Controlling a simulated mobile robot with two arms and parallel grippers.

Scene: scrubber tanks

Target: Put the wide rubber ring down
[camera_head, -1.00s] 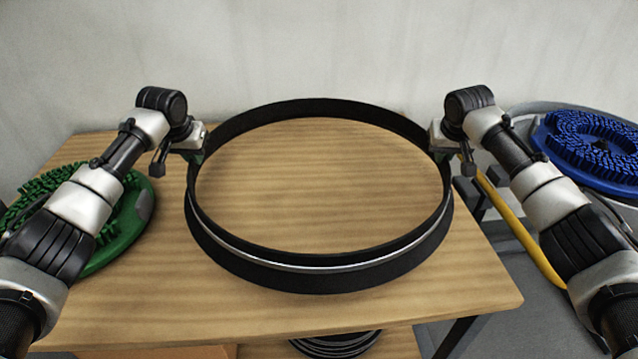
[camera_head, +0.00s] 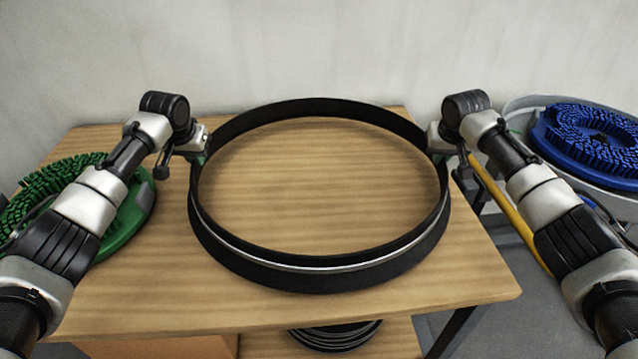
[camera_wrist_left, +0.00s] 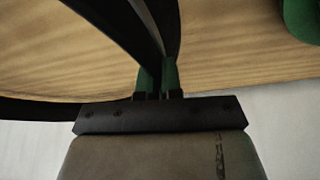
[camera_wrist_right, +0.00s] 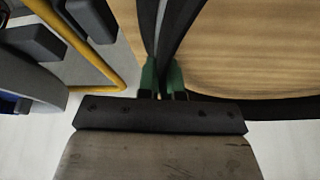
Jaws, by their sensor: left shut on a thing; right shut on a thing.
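The wide rubber ring (camera_head: 318,277) is a large black hoop with a thin pale line around it, held level over the wooden table (camera_head: 440,285). I cannot tell whether its lower edge touches the table top. My left gripper (camera_head: 200,157) is shut on the ring's left wall; its green fingertips (camera_wrist_left: 158,78) pinch the band in the left wrist view. My right gripper (camera_head: 437,156) is shut on the ring's right wall; its green fingertips (camera_wrist_right: 163,80) pinch the band in the right wrist view.
A green brush disc (camera_head: 125,215) lies at the table's left. A blue brush disc (camera_head: 590,145) sits on a grey round tank at the right. A yellow bar (camera_head: 508,210) runs beside the table's right edge. Coiled black rings (camera_head: 335,337) lie below the front edge.

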